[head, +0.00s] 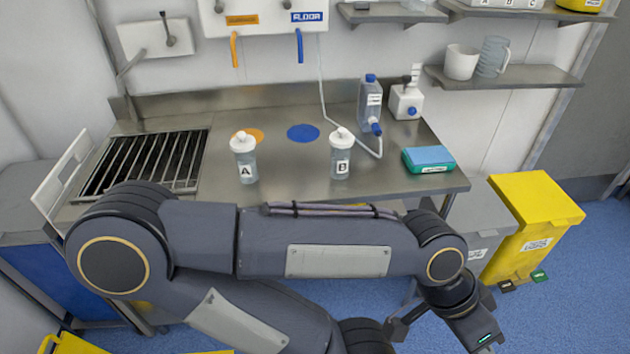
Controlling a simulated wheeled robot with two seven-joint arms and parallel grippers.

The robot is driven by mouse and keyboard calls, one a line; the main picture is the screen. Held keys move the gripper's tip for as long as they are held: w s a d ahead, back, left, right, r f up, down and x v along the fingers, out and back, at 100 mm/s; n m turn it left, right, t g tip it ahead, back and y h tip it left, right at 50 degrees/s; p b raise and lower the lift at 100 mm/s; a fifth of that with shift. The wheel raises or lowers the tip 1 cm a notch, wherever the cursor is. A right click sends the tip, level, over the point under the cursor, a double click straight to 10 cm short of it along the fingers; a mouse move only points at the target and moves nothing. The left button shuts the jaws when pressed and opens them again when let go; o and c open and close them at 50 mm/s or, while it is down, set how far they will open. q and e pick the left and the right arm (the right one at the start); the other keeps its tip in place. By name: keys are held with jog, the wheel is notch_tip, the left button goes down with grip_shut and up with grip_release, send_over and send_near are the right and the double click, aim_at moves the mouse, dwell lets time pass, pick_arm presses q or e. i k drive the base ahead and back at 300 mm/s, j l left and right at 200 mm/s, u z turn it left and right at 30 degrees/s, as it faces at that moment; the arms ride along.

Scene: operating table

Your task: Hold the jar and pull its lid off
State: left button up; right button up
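Two clear jars stand upright and apart on the steel table (290,173). Jar A (248,165) is left of centre, with a white knobbed lid (243,143) on it. Jar B (341,165) stands to its right, with a similar white lid (342,137) on it. One of my arms lies folded across the front of the view, nearer to me than the jars and touching neither. My other gripper does not show.
An orange disc (255,135) and a blue disc (303,133) mark the table behind the jars. A dark grille (140,160) is at left. A bottle (370,104), a white dispenser (406,102) and a teal-topped box (428,159) are at right. Yellow bin (537,215) stands beyond.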

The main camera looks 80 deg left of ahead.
aim_at(340, 159)
jog(key=u, duration=3)
jog(key=k+l, duration=0.05)
